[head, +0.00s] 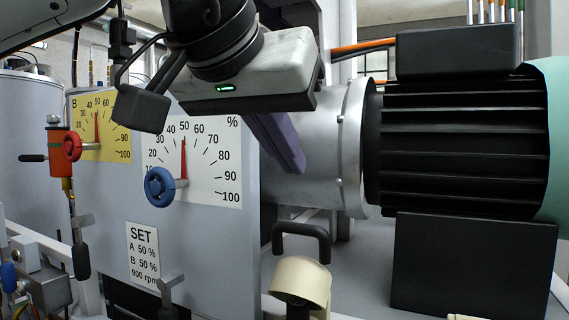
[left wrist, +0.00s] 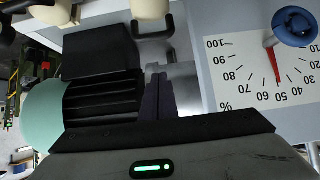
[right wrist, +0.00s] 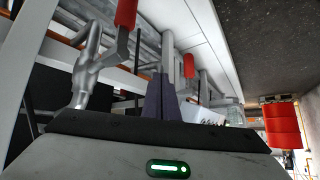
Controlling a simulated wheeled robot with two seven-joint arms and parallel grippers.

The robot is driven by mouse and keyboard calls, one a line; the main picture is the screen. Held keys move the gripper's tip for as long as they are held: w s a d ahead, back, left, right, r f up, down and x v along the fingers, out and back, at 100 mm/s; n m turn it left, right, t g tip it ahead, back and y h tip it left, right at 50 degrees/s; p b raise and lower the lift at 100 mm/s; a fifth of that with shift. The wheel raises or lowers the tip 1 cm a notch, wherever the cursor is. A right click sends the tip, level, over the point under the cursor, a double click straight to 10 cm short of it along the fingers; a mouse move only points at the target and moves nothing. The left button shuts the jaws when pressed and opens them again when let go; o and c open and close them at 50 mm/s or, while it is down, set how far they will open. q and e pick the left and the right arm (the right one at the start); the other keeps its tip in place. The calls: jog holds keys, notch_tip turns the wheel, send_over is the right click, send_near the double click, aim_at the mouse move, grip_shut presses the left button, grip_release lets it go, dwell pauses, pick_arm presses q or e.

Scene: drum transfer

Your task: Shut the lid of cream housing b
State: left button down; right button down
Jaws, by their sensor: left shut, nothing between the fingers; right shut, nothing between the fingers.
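A cream housing (head: 302,276) stands at the bottom centre of the head view, with a dark part at its front; the lower edge of the picture cuts it off. I cannot tell whether it is housing b, or how its lid stands. My left gripper (head: 296,164) is above it, in front of the silver motor flange, with its purple fingers shut and empty. In the left wrist view its fingers (left wrist: 157,82) point toward the panel side, and a cream part (left wrist: 150,8) shows at the top edge. My right gripper (right wrist: 160,85) is shut and empty, away from any cream housing.
A grey panel with a white dial (head: 215,150), a blue knob (head: 159,187) and a yellow dial (head: 110,125) fills the left. A black finned motor (head: 460,140) blocks the right. A black handle (head: 302,238) stands behind the cream housing. Red-handled pipework (right wrist: 126,14) is near my right gripper.

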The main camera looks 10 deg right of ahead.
aim_at(298, 225)
pick_arm(q)
jog(key=w+f, duration=0.1)
jog(key=f, duration=0.1)
jog(key=d+f, duration=0.1)
jog(key=f, duration=0.1)
jog(key=w+d+f+b, duration=0.1)
jog(key=f, duration=0.1)
jog(key=shift+w+f, duration=0.25)
jog(key=shift+w, duration=0.1)
jog(key=shift+s+a+f, duration=0.15)
jog(key=shift+s+f, duration=0.05)
jog(key=shift+s, duration=0.1)
pick_arm(e)
jog(key=shift+f, duration=0.3)
